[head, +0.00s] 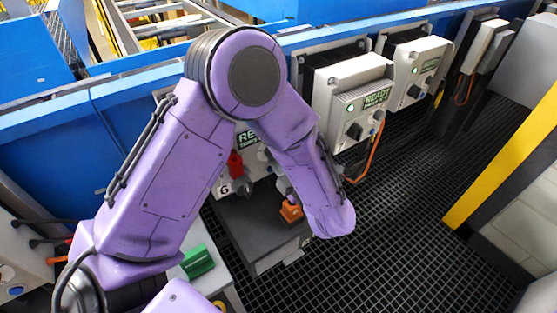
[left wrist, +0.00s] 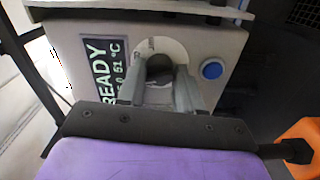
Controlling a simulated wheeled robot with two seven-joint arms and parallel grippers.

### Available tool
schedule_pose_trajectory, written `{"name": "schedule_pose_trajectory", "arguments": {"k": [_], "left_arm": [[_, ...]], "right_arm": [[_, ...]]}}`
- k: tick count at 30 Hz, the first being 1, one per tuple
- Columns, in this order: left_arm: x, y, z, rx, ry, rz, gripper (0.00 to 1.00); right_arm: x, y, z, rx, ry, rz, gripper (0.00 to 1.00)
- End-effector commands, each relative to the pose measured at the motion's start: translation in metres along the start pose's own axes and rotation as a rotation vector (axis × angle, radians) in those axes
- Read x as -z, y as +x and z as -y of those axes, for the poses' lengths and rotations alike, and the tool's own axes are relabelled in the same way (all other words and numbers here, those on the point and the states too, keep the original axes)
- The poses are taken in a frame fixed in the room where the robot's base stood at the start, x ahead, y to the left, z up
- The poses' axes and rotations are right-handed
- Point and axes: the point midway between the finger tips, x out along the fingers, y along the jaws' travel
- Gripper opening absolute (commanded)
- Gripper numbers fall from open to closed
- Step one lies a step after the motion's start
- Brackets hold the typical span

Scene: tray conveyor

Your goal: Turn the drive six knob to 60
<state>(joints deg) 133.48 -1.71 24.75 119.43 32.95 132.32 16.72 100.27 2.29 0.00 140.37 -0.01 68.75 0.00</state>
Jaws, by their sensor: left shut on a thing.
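In the left wrist view, my left gripper (left wrist: 160,80) is shut on a dark round knob (left wrist: 161,66), one grey finger on each side of it. The knob sits on a pale dial plate on a light grey drive box (left wrist: 215,45). The box's green display (left wrist: 107,70) reads READY and, in part, 51 °C. A blue button (left wrist: 212,69) is right of the knob. The knob's pointer cannot be made out. My right gripper is not in view.
Two similar drive boxes, one nearer (head: 349,86) and one farther (head: 418,66), stand right along the blue rail. A red handle (head: 235,163) and an orange part (head: 291,211) are close to my forearm. Dark grid floor is open at right, before a yellow post (head: 508,155).

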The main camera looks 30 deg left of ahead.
Motion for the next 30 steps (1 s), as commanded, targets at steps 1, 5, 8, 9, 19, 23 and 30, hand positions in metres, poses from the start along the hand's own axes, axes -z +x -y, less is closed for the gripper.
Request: {"name": "schedule_pose_trajectory", "arguments": {"k": [1, 5, 8, 9, 19, 23, 30], "left_arm": [[0.0000, -0.0002, 0.0015, 0.001, -0.021, 0.000, 0.04], [-0.0001, -0.0003, 0.0012, 0.001, -0.069, 0.001, 0.04], [0.0000, -0.0004, 0.0010, 0.001, -0.093, 0.002, 0.04], [0.0000, -0.0004, 0.0009, 0.001, -0.099, 0.002, 0.04], [0.0001, -0.0005, 0.0006, 0.001, -0.116, 0.002, 0.04], [0.0001, -0.0004, 0.0006, 0.001, -0.115, 0.002, 0.04], [0.0001, -0.0003, 0.0004, 0.001, -0.115, 0.001, 0.59]], "right_arm": [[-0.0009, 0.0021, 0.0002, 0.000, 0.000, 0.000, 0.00], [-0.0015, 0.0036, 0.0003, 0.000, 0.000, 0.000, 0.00], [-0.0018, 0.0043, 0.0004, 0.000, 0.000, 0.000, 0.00], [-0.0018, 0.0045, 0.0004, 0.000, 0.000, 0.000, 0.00], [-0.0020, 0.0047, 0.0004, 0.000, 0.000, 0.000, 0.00], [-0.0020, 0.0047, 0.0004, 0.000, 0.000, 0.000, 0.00], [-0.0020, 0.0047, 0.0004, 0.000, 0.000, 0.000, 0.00]]}}
